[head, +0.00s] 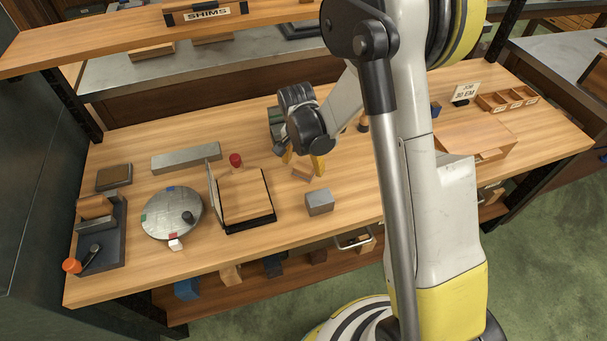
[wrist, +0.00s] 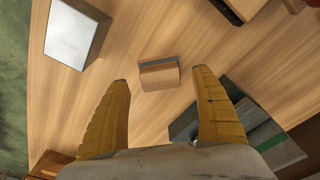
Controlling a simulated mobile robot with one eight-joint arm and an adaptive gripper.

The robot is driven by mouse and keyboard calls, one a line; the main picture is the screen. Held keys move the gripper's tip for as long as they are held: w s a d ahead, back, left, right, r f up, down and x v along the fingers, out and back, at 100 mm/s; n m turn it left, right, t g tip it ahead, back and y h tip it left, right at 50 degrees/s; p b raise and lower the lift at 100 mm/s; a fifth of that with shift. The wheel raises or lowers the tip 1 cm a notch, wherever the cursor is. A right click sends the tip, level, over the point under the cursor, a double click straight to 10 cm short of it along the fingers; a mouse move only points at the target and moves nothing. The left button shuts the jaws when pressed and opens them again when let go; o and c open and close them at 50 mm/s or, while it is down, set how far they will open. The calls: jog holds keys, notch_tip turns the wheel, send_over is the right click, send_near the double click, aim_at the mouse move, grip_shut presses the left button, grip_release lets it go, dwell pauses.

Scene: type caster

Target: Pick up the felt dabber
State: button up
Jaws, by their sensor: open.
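A small wooden block with a grey strip along one edge, which looks like the felt dabber (head: 302,174), lies on the wooden bench. In the wrist view the dabber (wrist: 159,74) lies between and slightly beyond my two fingertips, with clear bench on both sides of it. My gripper (head: 303,166) is open, points down over the dabber, and holds nothing. Its yellow fingers also show in the wrist view (wrist: 162,77). I cannot tell the exact height of the fingertips above the bench.
A grey metal block (head: 319,203) stands close by, at upper left in the wrist view (wrist: 72,38). A dark green item (wrist: 245,125) sits beside the right finger. A black-framed tray (head: 247,195), a red-topped item (head: 235,160) and a round plate (head: 165,212) stand to the left.

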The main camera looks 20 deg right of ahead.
notch_tip(320, 180, down, 3)
jog(key=shift+w+d+r+b, duration=0.1)
jog(key=shift+w+b, duration=0.05)
jog(key=shift+b, duration=0.2)
jog(key=c, duration=1.4)
